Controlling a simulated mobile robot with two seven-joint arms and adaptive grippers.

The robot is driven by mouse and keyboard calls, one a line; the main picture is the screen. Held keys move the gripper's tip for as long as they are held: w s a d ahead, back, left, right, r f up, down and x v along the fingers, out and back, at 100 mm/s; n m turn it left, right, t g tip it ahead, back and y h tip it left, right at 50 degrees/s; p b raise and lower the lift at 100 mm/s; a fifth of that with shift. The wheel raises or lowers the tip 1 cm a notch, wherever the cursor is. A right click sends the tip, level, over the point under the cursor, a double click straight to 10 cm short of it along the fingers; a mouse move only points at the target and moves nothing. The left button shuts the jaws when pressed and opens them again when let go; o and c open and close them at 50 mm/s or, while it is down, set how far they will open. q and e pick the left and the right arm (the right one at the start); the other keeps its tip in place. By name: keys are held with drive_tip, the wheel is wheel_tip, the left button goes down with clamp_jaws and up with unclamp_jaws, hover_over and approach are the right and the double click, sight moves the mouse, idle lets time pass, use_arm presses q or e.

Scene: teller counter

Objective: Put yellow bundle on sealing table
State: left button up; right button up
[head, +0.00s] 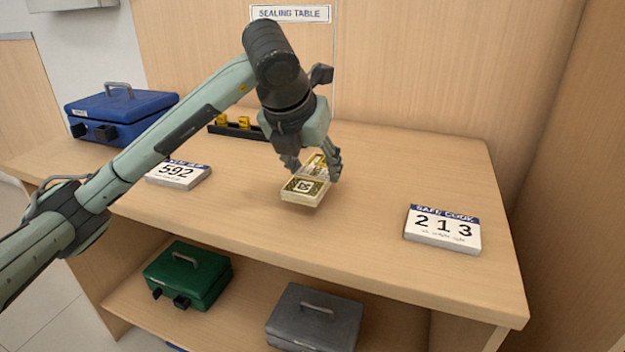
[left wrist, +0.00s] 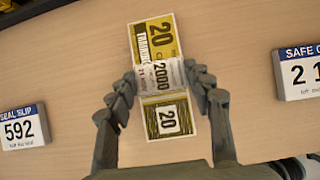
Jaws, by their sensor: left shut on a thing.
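The yellow bundle (head: 305,189) is a banknote stack with a white band and the number 20. My left gripper (head: 312,170) is shut on it from above. In the left wrist view the bundle (left wrist: 156,42) lies between the two fingers of my left gripper (left wrist: 164,92), which grip it at the band. It is over the middle of the sealing table (head: 375,235), close to the top; whether it touches the surface I cannot tell. The "SEALING TABLE" sign (head: 290,13) is on the back panel. My right gripper is not in view.
A "592" block (head: 178,174) stands left of the bundle and a "213" block (head: 442,230) stands right. A blue cash box (head: 122,112) and a black tray with yellow pieces (head: 236,130) are further back. Green (head: 188,276) and grey (head: 315,318) boxes sit on the lower shelf.

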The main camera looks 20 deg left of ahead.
sight(311, 177)
use_arm(q)
wheel_tip(311, 177, down, 3)
drive_tip(key=o, duration=1.2)
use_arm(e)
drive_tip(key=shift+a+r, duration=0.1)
use_arm(q)
drive_tip(key=p+v, duration=0.1)
drive_tip(key=v, duration=1)
drive_tip(key=shift+w, duration=0.1)
drive_tip(key=shift+s+r, duration=0.35)
drive_tip(key=shift+r, duration=0.1)
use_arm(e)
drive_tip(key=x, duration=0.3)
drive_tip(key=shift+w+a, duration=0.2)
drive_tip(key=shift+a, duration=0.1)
